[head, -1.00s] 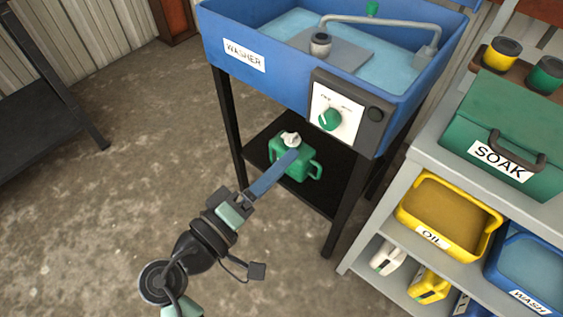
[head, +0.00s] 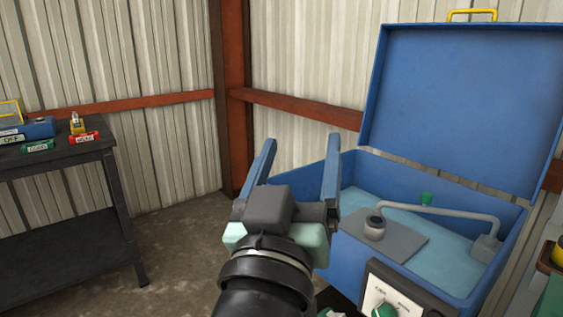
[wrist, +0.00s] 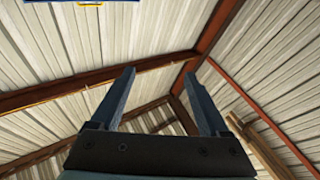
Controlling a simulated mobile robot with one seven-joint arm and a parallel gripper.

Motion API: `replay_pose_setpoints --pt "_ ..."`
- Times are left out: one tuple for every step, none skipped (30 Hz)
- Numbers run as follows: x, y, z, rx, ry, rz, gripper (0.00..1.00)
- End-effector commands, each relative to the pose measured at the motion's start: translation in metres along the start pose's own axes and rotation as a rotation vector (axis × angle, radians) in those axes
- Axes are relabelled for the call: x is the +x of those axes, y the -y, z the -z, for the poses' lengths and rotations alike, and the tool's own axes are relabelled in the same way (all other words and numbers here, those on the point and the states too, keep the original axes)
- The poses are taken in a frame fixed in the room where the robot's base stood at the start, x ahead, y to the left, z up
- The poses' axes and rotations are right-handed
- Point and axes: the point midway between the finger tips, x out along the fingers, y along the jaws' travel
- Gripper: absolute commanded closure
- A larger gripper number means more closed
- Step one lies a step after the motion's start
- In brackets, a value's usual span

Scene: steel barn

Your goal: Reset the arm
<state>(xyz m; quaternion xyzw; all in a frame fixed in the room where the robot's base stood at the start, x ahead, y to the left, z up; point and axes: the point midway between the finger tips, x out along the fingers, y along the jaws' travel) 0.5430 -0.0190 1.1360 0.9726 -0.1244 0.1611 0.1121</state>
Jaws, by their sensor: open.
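My gripper (head: 297,160) is raised in front of the head camera, with its two blue fingers spread apart and pointing up. Nothing is between the fingers. In the wrist view my gripper (wrist: 160,95) is also open and empty, with the corrugated wall and roof panels behind it. In the head view it stands just left of the blue washer basin (head: 350,262), and one finger overlaps the basin's left side. I cannot tell from this view whether they touch.
The washer's blue lid (head: 460,110) stands open behind the basin. A faucet (head: 440,212) crosses the basin. A dark table (head: 70,158) with small labelled items is at the left. Open concrete floor (head: 185,250) lies between table and washer. A rust-red post (head: 231,90) stands in the corner.

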Motion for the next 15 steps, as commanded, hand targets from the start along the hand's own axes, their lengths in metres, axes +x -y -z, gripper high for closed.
replay_pose_setpoints --pt "-0.004 -0.01 0.042 0.076 -0.111 0.021 0.21" --pt "-0.009 -0.014 0.065 0.117 -0.173 0.039 0.21" --pt "-0.017 -0.02 0.094 0.171 -0.256 0.063 0.21" --pt "-0.024 -0.025 0.115 0.208 -0.318 0.08 0.21" --pt "-0.033 -0.03 0.136 0.244 -0.381 0.099 0.21" --pt "-0.046 -0.038 0.162 0.289 -0.464 0.123 0.21" --pt "-0.058 -0.044 0.181 0.322 -0.528 0.142 0.21" --pt "-0.043 -0.044 0.197 0.313 -0.499 0.142 0.21" --pt "-0.036 -0.046 0.21 0.31 -0.49 0.141 0.21" --pt "-0.032 -0.047 0.218 0.309 -0.488 0.141 0.21" --pt "-0.029 -0.049 0.226 0.309 -0.487 0.141 0.21" --pt "-0.025 -0.051 0.238 0.309 -0.486 0.141 0.21" --pt "-0.021 -0.052 0.246 0.309 -0.486 0.141 0.21" --pt "-0.018 -0.054 0.254 0.309 -0.485 0.142 0.21" --pt "-0.014 -0.056 0.265 0.309 -0.484 0.142 0.21"
